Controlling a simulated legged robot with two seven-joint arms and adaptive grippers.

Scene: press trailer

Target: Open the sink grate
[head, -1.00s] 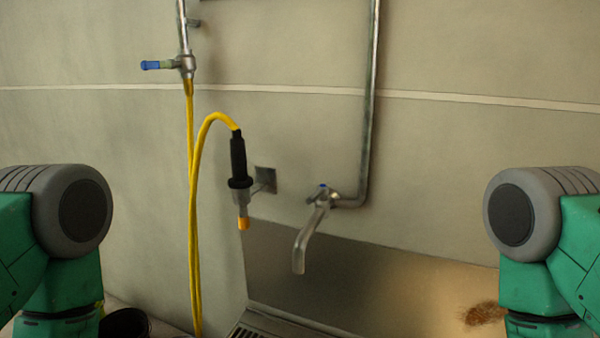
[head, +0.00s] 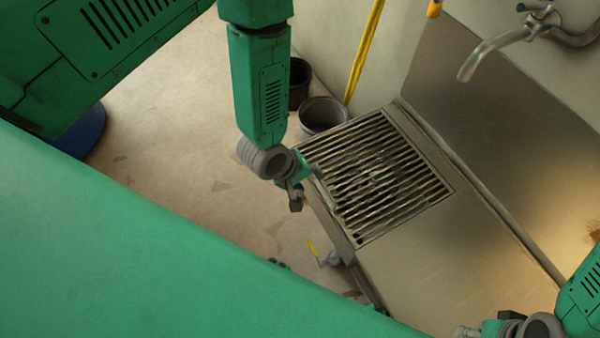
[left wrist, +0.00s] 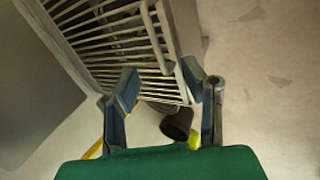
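The sink grate (head: 385,168) is a metal frame with dark slots, lying flat and shut in the steel counter in the head view. It also shows in the left wrist view (left wrist: 100,28), with a bent bar (left wrist: 157,38) along its edge, beyond the fingers. My left gripper (head: 297,195) is beside the grate's left front edge. In the left wrist view, its fingers (left wrist: 160,80) are spread apart with nothing between them. I cannot tell whether they touch the grate. My right gripper (head: 485,330) is partly in view at the bottom right, away from the grate; its fingers are cut off.
The steel counter (head: 440,265) is bare to the right of the grate. A faucet (head: 495,48) hangs above its back. Dark buckets (head: 323,114) stand on the floor behind my left arm. A yellow-handled valve (head: 325,258) is below the counter's front edge.

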